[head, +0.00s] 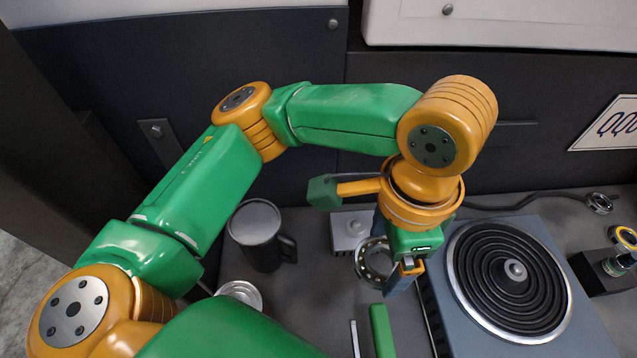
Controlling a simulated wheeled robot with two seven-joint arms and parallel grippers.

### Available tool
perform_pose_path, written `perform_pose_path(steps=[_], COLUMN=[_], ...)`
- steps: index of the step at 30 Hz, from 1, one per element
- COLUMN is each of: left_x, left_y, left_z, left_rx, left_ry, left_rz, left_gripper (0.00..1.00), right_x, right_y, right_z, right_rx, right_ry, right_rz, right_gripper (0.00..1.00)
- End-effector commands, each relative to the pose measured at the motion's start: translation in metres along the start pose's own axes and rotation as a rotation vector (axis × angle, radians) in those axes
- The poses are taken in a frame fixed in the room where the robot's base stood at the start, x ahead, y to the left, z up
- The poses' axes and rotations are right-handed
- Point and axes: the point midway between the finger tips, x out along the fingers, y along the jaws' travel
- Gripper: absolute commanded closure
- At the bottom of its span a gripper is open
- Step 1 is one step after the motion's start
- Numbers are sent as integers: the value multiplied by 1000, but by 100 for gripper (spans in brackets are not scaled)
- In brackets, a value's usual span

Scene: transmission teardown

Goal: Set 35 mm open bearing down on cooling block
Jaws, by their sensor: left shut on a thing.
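The open bearing (370,265), a steel ring with its balls showing, is at the left side of my left gripper's fingers. My left gripper (398,284) points down between the hot plate and the grey block and is shut on the bearing. The fingers hide part of its right side. A light grey metal block (342,229), which looks like the cooling block, lies just behind and left of the bearing, partly hidden by my wrist. I cannot tell whether the bearing touches anything below it. My right gripper is not in view.
A hot plate (462,318) with a black coil stands close on the right. A dark mug (257,238) and an open can (241,294) stand on the left. A green bar (381,331) lies in front. A black holder (600,272) with rings is at far right.

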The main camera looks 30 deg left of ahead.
Motion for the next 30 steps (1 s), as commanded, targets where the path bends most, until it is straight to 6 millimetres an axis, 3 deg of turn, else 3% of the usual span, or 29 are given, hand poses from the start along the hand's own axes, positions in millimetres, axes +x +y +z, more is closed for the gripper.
perform_pose_path(steps=[2, 9, 13, 19, 23, 30], left_x=[8, 43, 75, 102, 126, 128], left_y=[-14, -93, -116, -139, -138, -137], left_z=[1, 3, 3, 3, 3, 2], left_rx=[-5, -13, -6, -5, 2, 2], left_ry=[-2, -4, -4, -3, -2, 0], left_rz=[2, 1, 1, 0, -1, -2], left_gripper=[88, 88, 88, 88, 88, 88], right_x=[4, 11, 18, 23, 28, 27], right_y=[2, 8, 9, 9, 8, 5], right_z=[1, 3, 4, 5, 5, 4], right_rx=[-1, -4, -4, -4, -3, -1], right_ry=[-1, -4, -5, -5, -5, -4], right_rz=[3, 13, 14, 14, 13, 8], right_gripper=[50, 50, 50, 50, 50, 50])
